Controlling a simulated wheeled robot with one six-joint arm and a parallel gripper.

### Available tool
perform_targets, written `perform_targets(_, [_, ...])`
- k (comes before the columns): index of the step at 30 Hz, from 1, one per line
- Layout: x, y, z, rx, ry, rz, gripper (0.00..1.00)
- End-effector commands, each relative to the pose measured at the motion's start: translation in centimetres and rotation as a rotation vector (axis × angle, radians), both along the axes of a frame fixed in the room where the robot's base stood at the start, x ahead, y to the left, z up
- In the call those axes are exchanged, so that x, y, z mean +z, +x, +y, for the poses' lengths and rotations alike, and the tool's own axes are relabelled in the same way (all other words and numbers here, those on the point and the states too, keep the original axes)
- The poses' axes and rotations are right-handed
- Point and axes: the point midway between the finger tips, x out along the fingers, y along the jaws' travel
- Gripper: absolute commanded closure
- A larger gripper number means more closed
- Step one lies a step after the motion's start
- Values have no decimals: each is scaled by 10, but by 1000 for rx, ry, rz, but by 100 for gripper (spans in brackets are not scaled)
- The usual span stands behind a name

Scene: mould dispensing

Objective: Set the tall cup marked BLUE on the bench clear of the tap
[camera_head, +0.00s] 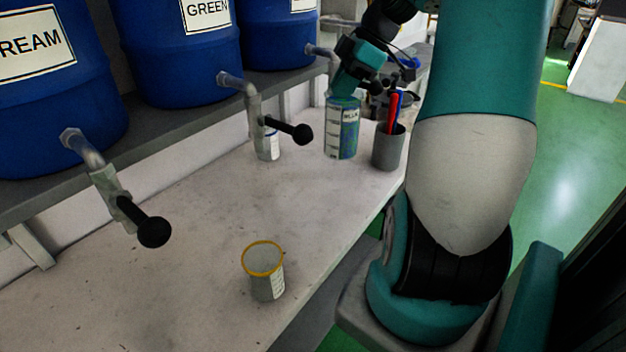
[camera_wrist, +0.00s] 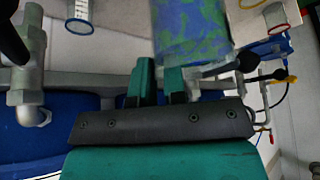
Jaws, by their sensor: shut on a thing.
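The tall cup marked BLUE (camera_head: 341,135) is upright, with blue and green patches on its side and a label near the top. My gripper (camera_head: 345,93) is at its rim from above, shut on it. In the wrist view the patterned cup (camera_wrist: 190,32) fills the top middle, just beyond the fingers of my gripper (camera_wrist: 161,70). The cup stands to the right of the tap under the GREEN drum (camera_head: 252,110), apart from it. Whether its base touches the bench (camera_head: 190,250) I cannot tell.
A grey holder (camera_head: 388,150) with red and blue items is close at the cup's right. A small blue-rimmed cup (camera_head: 269,149) stands beneath the GREEN tap. A yellow-rimmed cup (camera_head: 266,283) stands at the front. The bench between them is clear. Another tap (camera_head: 120,200) juts out at left.

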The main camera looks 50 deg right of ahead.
Motion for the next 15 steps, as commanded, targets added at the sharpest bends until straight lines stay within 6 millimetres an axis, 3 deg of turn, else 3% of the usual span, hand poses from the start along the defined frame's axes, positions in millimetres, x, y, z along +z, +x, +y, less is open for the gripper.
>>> perform_targets(1, [-18,0,0,-1,6,3,100])
perform_targets(9, [-88,-1,0,-1,6,3,100])
perform_targets(15, [-118,0,0,0,1,0,100])
